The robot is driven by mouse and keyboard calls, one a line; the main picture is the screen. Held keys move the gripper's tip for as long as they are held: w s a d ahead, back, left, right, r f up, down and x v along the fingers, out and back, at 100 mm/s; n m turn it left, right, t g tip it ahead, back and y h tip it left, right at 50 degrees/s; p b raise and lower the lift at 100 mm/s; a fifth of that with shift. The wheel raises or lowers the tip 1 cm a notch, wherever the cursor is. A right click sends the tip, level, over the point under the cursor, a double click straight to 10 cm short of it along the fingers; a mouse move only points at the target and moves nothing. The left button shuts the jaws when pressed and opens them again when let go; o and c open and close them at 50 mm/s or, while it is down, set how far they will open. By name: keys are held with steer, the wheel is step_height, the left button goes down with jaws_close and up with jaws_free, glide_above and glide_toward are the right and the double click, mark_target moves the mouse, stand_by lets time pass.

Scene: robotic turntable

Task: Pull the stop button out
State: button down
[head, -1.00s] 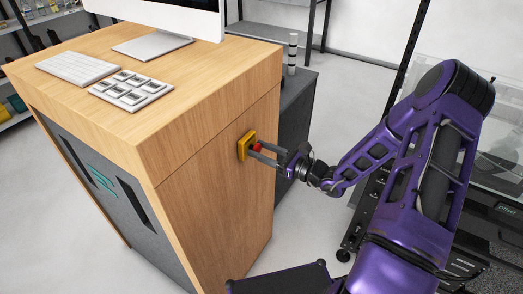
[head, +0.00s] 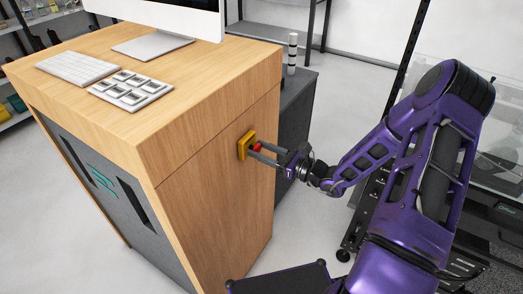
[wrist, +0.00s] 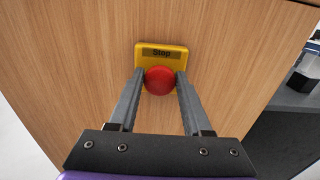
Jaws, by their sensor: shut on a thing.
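The stop button is a red round knob (wrist: 160,80) on a yellow plate (wrist: 162,53) marked "Stop". The plate is fixed to the wooden side of the desk. In the head view the yellow plate (head: 245,145) and a bit of the red knob (head: 257,147) show at the far end of my arm. My gripper (wrist: 160,84) is shut on the red knob, one finger on its left and one on its right. It also shows in the head view (head: 260,153), reaching to the panel from the right.
The wooden desk (head: 215,190) carries a keyboard (head: 80,67), a grey key pad (head: 131,90) and a monitor (head: 165,18). A dark grey cabinet (head: 295,110) stands close behind. A black-framed rack is at the right, beyond my arm. Open floor lies below my gripper.

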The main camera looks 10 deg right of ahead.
steer(key=shift+d, duration=0.1)
steer(key=shift+p+v, duration=0.35)
steer(key=shift+v, duration=0.5)
steer(key=shift+f, duration=0.1)
steer(key=shift+c, duration=1.8)
jaws_free()
steer(key=v, duration=1.7)
steer(key=shift+s, duration=0.25)
steer(key=shift+d, duration=0.15)
